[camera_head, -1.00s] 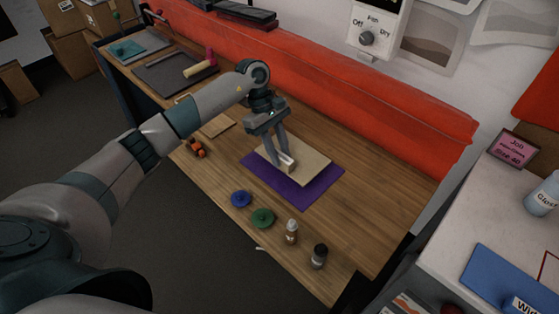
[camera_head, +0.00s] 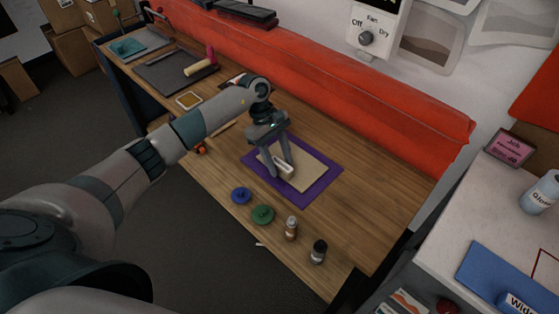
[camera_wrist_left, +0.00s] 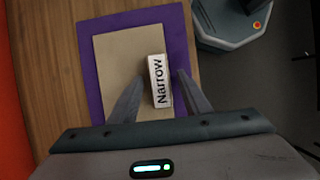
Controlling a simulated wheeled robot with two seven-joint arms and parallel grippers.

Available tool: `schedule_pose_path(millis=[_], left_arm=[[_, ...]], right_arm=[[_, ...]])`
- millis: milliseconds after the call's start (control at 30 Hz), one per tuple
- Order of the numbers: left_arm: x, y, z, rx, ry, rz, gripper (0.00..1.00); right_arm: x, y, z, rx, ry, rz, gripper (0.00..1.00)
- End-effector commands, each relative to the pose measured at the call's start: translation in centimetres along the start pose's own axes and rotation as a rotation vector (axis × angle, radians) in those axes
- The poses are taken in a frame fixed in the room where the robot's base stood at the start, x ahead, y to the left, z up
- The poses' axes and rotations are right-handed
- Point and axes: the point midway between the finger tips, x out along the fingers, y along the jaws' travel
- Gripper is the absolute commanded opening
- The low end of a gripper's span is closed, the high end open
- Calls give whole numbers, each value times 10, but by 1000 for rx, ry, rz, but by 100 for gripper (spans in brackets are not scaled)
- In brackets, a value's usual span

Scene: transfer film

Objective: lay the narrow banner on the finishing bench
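The narrow banner (camera_head: 308,170) is a tan sheet with a white block marked "Narrow" (camera_wrist_left: 160,80) on it. The sheet lies flat inside the edges of a purple mat (camera_head: 318,193) on the wooden bench (camera_head: 375,210). My left gripper (camera_head: 280,168) points down over the sheet with its fingers spread on both sides of the white block. In the left wrist view a gap shows between the block and each finger (camera_wrist_left: 159,78). My right gripper is out of view.
Blue (camera_head: 241,196) and green (camera_head: 263,214) discs and two small bottles (camera_head: 319,252) stand near the bench's front edge. An orange-red wall pad (camera_head: 330,75) runs along the back. A white counter (camera_head: 480,220) is at right. The bench right of the mat is clear.

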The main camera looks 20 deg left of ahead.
Motion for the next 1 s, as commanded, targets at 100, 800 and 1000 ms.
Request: schedule_pose_path(millis=[100, 800, 1000], left_arm=[[0, 0, 0, 0, 0, 0, 43], [-54, 1, -2, 1, 3, 4, 43], [-90, 1, -1, 1, 2, 4, 43]], right_arm=[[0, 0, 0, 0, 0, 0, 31], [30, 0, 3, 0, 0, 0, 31], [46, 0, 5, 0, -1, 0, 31]])
